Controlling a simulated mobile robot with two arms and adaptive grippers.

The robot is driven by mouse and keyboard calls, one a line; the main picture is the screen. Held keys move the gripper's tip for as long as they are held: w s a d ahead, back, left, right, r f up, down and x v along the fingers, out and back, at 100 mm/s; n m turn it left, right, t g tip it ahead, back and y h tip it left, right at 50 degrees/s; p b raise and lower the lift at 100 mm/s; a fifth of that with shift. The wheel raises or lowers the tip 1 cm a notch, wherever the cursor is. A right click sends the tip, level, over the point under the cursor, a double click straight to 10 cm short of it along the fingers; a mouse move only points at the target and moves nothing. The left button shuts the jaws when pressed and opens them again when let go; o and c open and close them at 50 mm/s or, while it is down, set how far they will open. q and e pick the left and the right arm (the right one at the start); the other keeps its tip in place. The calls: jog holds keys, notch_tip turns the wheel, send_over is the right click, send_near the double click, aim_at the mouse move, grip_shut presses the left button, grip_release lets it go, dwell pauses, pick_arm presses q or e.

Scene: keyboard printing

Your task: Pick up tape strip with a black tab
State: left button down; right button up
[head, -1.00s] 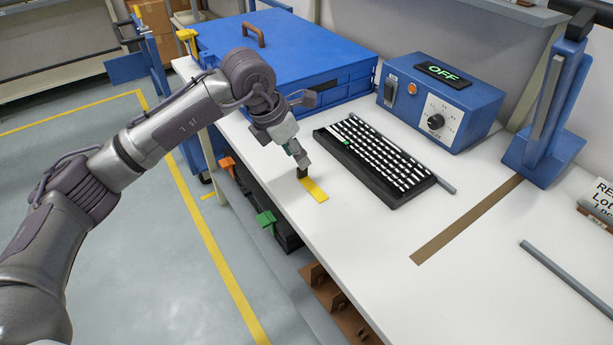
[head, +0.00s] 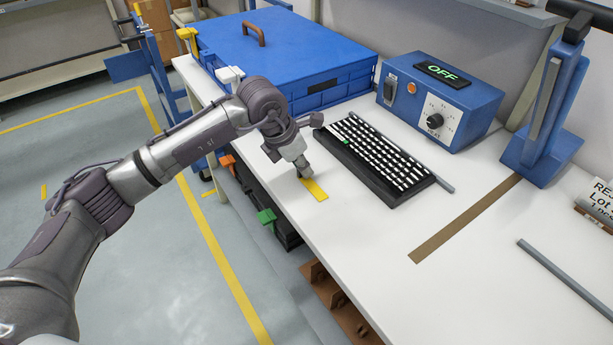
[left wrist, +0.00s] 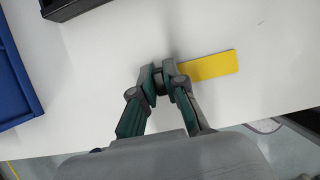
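The yellow tape strip (head: 317,190) lies on the white table to the left of the keyboard. In the left wrist view the strip (left wrist: 210,66) extends to the right from my left gripper (left wrist: 160,78). Its black tab (left wrist: 159,84) is between the two fingertips, which are close together and appear to press on it from both sides. In the head view the left gripper (head: 302,174) is at the strip's far end and hides the tab. The strip looks to be still flat on the table. My right gripper is not in view.
The black keyboard (head: 375,158) lies just right of the strip. A blue case (head: 290,55) and a blue control box (head: 440,100) reading OFF stand behind. A brown strip (head: 465,220), a grey rod (head: 572,278) and a blue stand (head: 545,110) are to the right.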

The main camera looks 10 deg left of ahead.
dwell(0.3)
pick_arm(q)
jog(key=shift+r, duration=0.65)
notch_tip(320, 180, up, 3)
jog(key=shift+f+b, duration=0.15)
jog(key=shift+b, duration=0.25)
jog(key=s+d+r+b, duration=0.1)
jog(key=s+d+r, duration=0.2)
jog(key=d+r, duration=0.4)
jog(key=d, duration=0.4)
jog(key=shift+d, duration=0.15)
jog(key=c, duration=1.7)
grip_release()
grip_shut()
